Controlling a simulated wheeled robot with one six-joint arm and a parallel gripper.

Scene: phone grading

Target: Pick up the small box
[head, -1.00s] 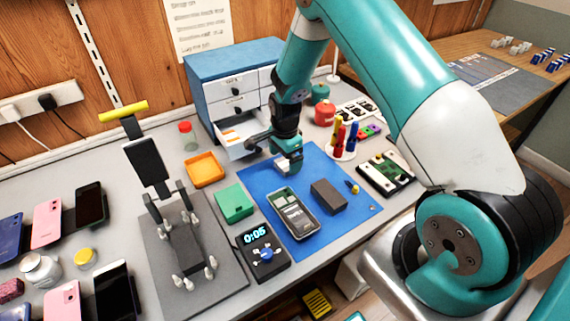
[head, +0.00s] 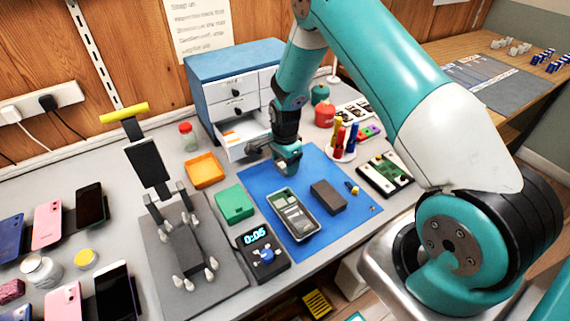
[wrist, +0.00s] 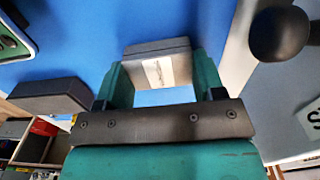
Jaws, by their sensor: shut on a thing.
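The small box (wrist: 158,62) is grey with a white label on its front face. In the wrist view it sits between the two teal fingers of my gripper (wrist: 162,80), which is shut on it. In the head view my gripper (head: 288,166) is over the far edge of the blue mat (head: 262,184), in front of the open drawer. The box is mostly hidden by the gripper there. I cannot tell whether it touches the mat.
A dark box (head: 328,196) and an opened phone (head: 292,214) lie on the mat. The open drawer (head: 250,148) is behind and left of my gripper. A black knob (wrist: 279,34) is close in the wrist view. An orange tray (head: 205,170) stands left.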

